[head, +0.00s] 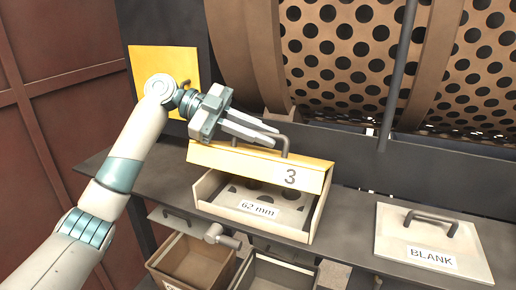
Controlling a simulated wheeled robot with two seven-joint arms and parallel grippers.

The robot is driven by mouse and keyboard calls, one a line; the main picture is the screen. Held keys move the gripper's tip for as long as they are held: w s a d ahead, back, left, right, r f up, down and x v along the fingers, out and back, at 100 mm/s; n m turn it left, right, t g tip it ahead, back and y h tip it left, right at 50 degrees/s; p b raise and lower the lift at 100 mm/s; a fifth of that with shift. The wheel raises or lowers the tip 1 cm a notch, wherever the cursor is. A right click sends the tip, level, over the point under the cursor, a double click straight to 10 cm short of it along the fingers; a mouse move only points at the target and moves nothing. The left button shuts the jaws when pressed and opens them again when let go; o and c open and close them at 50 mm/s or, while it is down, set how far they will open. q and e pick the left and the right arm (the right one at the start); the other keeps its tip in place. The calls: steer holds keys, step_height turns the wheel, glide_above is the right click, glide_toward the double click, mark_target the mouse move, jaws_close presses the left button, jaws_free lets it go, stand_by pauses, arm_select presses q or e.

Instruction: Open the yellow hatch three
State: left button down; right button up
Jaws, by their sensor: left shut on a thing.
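The yellow hatch three (255,160) bears a "3" label on its front edge and a grey bar handle (287,146) on top. It stands raised over a pale open frame (207,191), with a gap at the front. Inside the frame is a plate with dark holes and a "62 mm" label (258,207). My left gripper (277,138) comes from the upper left and is shut on the handle, its fingers covering part of it. How the hatch is hinged at the back is hidden. My right gripper is not in view.
The frame sits on a dark grey shelf (345,222). A "BLANK" panel with a handle (428,243) lies to the right. Bins (190,262) stand below. The perforated drum (350,60) is behind, with a grey post (398,80) in front. Another yellow panel (148,58) is behind my arm.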

arm_select(q)
steer(key=shift+w+d+r+n+p, duration=0.15)
steer(key=shift+w+r+n+p, duration=0.1)
steer(key=shift+w+r, duration=0.2)
steer(key=shift+w+d+r+n+p, duration=0.15)
steer(key=shift+w+r+n, duration=0.15)
steer(key=shift+r, duration=0.25)
steer(key=shift+w+g, duration=0.2)
steer(key=shift+g, duration=0.1)
